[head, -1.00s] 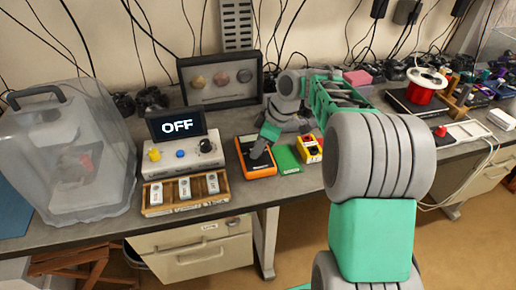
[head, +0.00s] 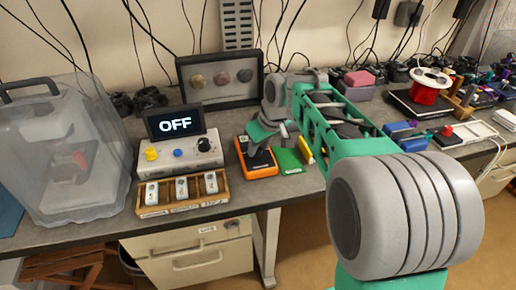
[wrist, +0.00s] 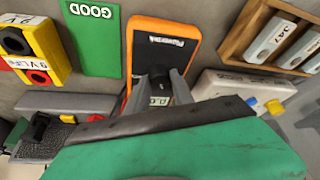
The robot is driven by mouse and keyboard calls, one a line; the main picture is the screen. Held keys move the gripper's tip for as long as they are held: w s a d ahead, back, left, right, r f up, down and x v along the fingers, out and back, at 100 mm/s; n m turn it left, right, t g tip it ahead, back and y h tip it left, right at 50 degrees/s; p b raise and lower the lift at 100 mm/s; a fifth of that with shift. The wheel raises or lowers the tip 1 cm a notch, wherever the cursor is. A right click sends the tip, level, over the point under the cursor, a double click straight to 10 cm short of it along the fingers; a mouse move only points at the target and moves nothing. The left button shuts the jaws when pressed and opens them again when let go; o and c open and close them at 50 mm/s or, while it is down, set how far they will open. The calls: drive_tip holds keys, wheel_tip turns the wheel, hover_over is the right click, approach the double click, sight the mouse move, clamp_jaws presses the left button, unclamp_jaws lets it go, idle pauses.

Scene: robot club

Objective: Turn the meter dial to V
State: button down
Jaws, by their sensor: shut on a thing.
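The meter is an orange-edged black handset (head: 241,153) lying on the bench in the head view. The wrist view shows its orange frame and dark face (wrist: 160,48), with small lettering at one end. My gripper (head: 262,153) reaches down onto the meter. In the wrist view its fingers (wrist: 160,88) are shut on the dark dial knob (wrist: 157,78). The fingers and wrist hide most of the dial, and I cannot read its markings or pointer. A display (head: 176,123) behind and left of the meter reads OFF.
A green card (head: 288,162) lies right beside the meter, marked GOOD in the wrist view (wrist: 92,35). A yellow-and-red battery block (wrist: 28,48) is beyond it. A grey box with knobs (head: 182,155) and a wooden tray (head: 182,207) stand left. My arm covers the bench's right middle.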

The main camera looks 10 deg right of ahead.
idle(0.4)
drive_tip(key=c, duration=1.1)
unclamp_jaws()
drive_tip(key=v, duration=0.7)
drive_tip(key=shift+s+r, duration=0.15)
drive_tip(key=shift+r, duration=0.2)
drive_tip(key=shift+s, duration=0.1)
drive_tip(key=s+f+m+p, duration=0.1)
drive_tip(key=s+f, duration=0.1)
drive_tip(key=s, duration=0.3)
drive_tip(key=s+a+f+m+h+p, duration=0.1)
drive_tip(key=s+f+m, duration=0.1)
drive_tip(key=s, duration=0.4)
drive_tip(key=s+f+m+p, duration=0.1)
drive_tip(key=s+f, duration=0.3)
drive_tip(key=s, duration=0.2)
drive_tip(key=shift+s+a+m+g+h, duration=0.15)
drive_tip(key=shift+a+m+g+h, duration=0.15)
drive_tip(key=shift+m+g+h, duration=0.1)
